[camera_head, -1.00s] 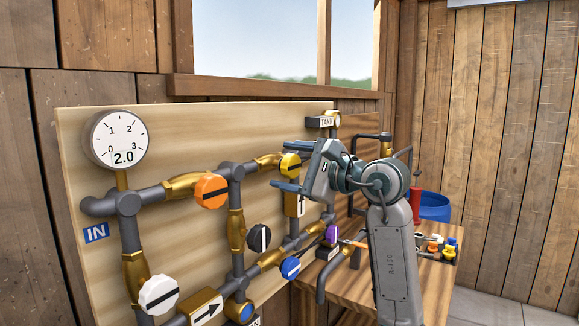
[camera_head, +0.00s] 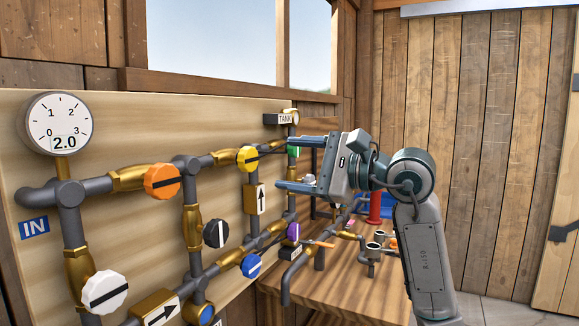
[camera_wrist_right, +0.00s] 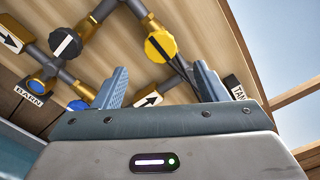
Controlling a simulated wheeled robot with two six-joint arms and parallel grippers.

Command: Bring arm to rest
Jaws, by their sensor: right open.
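My right gripper (camera_head: 284,163) is open and empty in the head view. Its two blue-grey fingers point left toward the pipe board and appear apart from it, in front of the board's right part. In the right wrist view the fingers (camera_wrist_right: 160,85) stand wide apart with nothing between them. Beyond them is the yellow knob (camera_wrist_right: 160,46), which also shows left of the fingers in the head view (camera_head: 247,158). The right arm (camera_head: 420,250) rises from the lower right and bends left at its wrist. My left gripper is out of view.
The wooden board (camera_head: 110,115) carries pipes, a gauge (camera_head: 58,124) reading 2.0, and orange (camera_head: 162,181), white (camera_head: 105,292), black (camera_head: 216,234) and blue (camera_head: 251,265) knobs. A wooden table (camera_head: 340,285) with fittings stands below the gripper. Free room lies right of the arm, before the plank wall.

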